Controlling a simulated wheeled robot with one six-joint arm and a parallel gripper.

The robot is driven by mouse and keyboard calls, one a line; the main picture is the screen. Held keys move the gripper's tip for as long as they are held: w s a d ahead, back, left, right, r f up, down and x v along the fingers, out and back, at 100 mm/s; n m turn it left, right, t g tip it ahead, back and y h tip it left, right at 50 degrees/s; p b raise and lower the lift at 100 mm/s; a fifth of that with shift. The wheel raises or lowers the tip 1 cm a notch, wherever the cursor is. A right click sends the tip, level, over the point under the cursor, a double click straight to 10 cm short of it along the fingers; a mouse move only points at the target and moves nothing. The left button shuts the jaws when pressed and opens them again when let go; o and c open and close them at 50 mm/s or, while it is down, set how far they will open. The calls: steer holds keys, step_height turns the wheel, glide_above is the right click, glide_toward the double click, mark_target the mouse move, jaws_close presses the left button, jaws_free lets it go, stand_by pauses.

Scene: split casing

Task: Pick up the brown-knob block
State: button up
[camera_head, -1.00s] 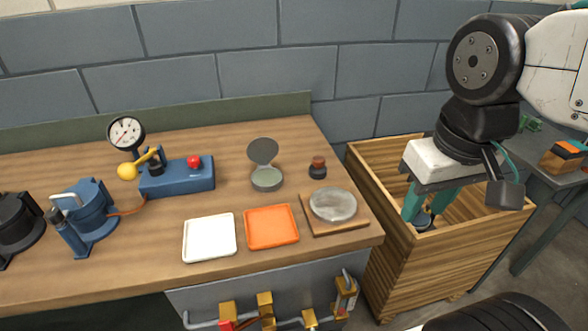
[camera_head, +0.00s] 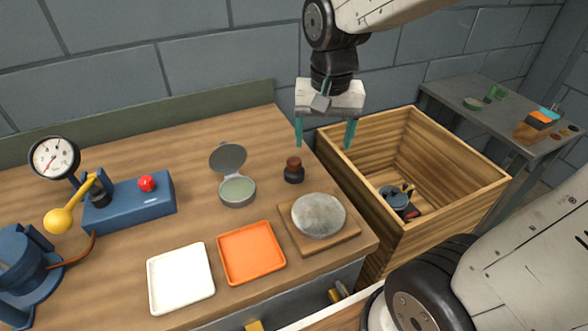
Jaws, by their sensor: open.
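The brown-knob block (camera_head: 294,171) is a small dark round base with a brown knob on top. It stands upright near the back right of the wooden workbench. My gripper (camera_head: 325,139) has two teal fingers, spread wide and pointing down. It is empty and appears higher and to the right of the block, around the gap between the bench and the wooden crate. I cannot tell its exact height. Nothing hides the block.
A round grey disc on a board (camera_head: 318,216) lies in front of the block. An open round tin (camera_head: 236,190) stands to its left. Orange (camera_head: 250,253) and white (camera_head: 180,278) trays lie nearer. The wooden crate (camera_head: 460,170) right of the bench holds several parts.

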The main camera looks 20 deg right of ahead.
mark_target(294, 160)
steer(key=w+f+m, duration=0.1)
steer(key=w+f, duration=0.1)
steer(key=w, duration=0.1)
steer(key=w+a+f+m, duration=0.1)
steer(key=w+f, duration=0.2)
steer(key=w+f+m, duration=0.1)
steer(key=w+f, duration=0.2)
steer(key=shift+a+f+m+g, duration=0.25)
steer(key=shift+m+g, duration=0.05)
steer(key=shift+m, duration=0.1)
steer(key=f, duration=0.7)
steer(key=shift+w+a+f, duration=0.2)
steer(key=shift+w+f, duration=0.15)
steer(key=shift+f, duration=0.05)
steer(key=c, duration=1.3)
steer(key=shift+o, duration=0.2)
steer(key=shift+r, duration=0.1)
